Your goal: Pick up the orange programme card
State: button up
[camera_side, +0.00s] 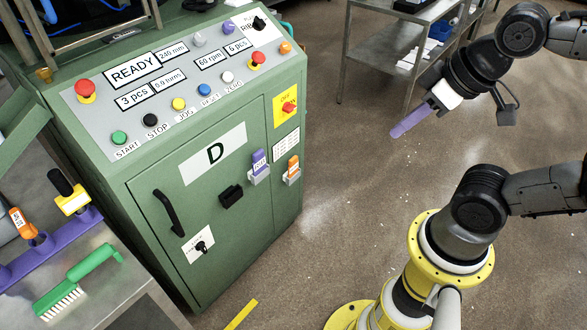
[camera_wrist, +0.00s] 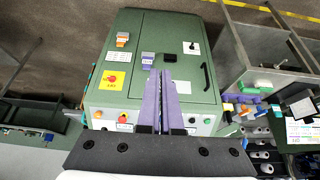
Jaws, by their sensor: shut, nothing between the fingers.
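The orange programme card (camera_side: 293,165) stands upright in a small grey holder (camera_side: 292,179) on the front of the green cabinet, near its right edge. It also shows in the wrist view (camera_wrist: 122,38), at the upper left of the cabinet front. My gripper (camera_side: 394,134) has long purple fingers, shut with nothing between them. It is in the air to the right of the cabinet, well apart from the card. In the wrist view the fingers (camera_wrist: 168,73) reach up over the cabinet, to the right of the card.
A purple card (camera_side: 259,161) sits in another holder just left of the orange one. The green cabinet (camera_side: 165,172) carries buttons, a black handle (camera_side: 168,212) and a key lock (camera_side: 201,246). A tool rack (camera_side: 55,245) and green brush (camera_side: 78,280) lie at left. Open floor lies right of the cabinet.

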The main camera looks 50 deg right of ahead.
jog(key=o, duration=1.3)
send_over(295, 159)
jog(key=s, duration=0.3)
notch_tip(295, 159, down, 46)
jog(key=shift+x, duration=3.1)
